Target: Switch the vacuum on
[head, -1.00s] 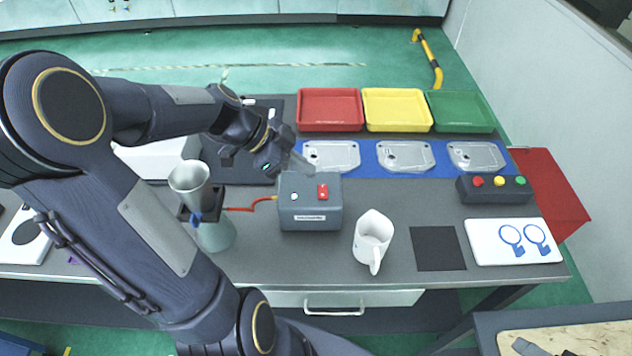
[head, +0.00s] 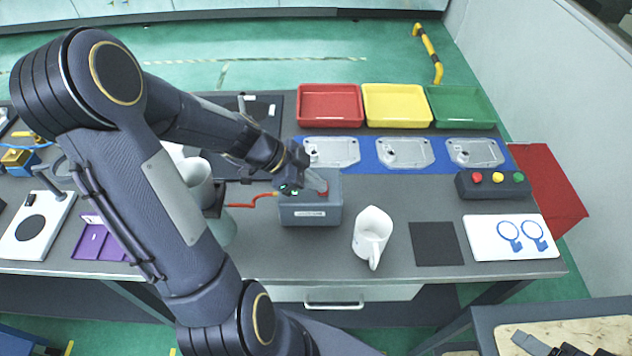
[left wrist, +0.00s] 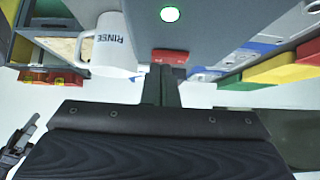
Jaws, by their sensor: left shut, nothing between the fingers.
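The vacuum unit is a grey box (head: 311,213) near the middle of the table, with a red hose (head: 250,200) on its left side. A red switch (head: 323,192) sits on its top, mostly behind my fingers. My left gripper (head: 319,184) is shut and empty, its fingertips at the switch. In the left wrist view the red switch (left wrist: 170,56) is just beyond the fingertips (left wrist: 162,72); I cannot tell whether they touch it. A bright round lamp with a green edge (left wrist: 169,14) shows on the grey box (left wrist: 220,35).
A white mug (head: 372,236) stands right of the box. Metal castings (head: 404,153) lie on a blue strip behind, below red (head: 330,106), yellow (head: 397,106) and green trays (head: 461,108). A button box (head: 492,186) is at the right. A metal funnel (head: 197,178) is partly behind my arm.

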